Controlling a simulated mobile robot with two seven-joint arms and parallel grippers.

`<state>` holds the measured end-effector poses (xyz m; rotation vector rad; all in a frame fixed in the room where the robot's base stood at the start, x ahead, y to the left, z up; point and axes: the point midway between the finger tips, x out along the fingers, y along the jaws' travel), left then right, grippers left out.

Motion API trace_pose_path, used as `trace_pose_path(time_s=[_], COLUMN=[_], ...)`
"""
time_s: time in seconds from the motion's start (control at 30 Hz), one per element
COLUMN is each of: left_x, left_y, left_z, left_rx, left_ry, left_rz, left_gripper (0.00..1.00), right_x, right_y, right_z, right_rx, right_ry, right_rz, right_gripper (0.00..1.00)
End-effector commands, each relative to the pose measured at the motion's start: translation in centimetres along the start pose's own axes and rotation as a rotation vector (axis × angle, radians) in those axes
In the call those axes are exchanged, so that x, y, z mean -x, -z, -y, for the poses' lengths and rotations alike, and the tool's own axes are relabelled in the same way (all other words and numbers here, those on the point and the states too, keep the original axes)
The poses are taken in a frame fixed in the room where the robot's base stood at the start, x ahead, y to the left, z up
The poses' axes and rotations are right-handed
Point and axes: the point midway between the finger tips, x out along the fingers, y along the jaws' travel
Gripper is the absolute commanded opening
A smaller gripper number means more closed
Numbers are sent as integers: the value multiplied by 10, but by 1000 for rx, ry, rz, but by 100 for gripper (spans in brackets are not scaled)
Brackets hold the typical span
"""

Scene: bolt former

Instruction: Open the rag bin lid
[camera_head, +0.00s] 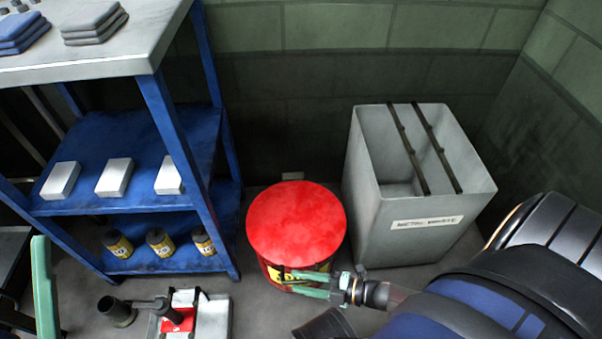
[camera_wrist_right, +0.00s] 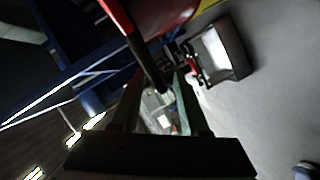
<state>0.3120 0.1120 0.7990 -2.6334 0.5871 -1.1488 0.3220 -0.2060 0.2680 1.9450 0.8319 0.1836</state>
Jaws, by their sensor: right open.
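The rag bin (camera_head: 270,270) is a round red can with a yellow label, standing on the floor. Its red lid (camera_head: 296,222) lies flat and shut on top. My right gripper (camera_head: 303,283) is low at the bin's front, just below the lid's front edge, and covers part of the label. In the right wrist view, my right gripper (camera_wrist_right: 158,108) is open. A bar, red above and black at its lower end (camera_wrist_right: 148,65), reaches down to between the fingertips. I cannot tell whether they touch it. Part of the red bin shows at the top (camera_wrist_right: 165,12).
A grey metal waste box (camera_head: 425,242) stands close right of the bin. A blue shelf (camera_head: 130,197) with white boxes and small yellow-banded containers stands left. A dustpan-like tray (camera_head: 212,318) lies on the floor, front left. A green upright part (camera_head: 43,285) shows at far left.

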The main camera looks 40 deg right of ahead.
Motion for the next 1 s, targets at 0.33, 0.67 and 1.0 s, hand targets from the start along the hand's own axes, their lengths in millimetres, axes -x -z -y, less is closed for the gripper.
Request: trace_pose_path(time_s=[0.33, 0.67, 1.0], left_x=[1, 1, 1], left_y=[-1, -1, -1], left_z=[-1, -1, -1], left_rx=[1, 1, 2], left_ry=[0, 0, 0], left_rz=[1, 2, 2], left_gripper=[50, 50, 50], right_x=[-5, -5, -4], right_y=[0, 0, 0], right_z=[0, 0, 0], right_rx=[0, 0, 0], right_ry=[0, 0, 0], right_rz=[-1, 0, 0], right_gripper=[45, 9, 0])
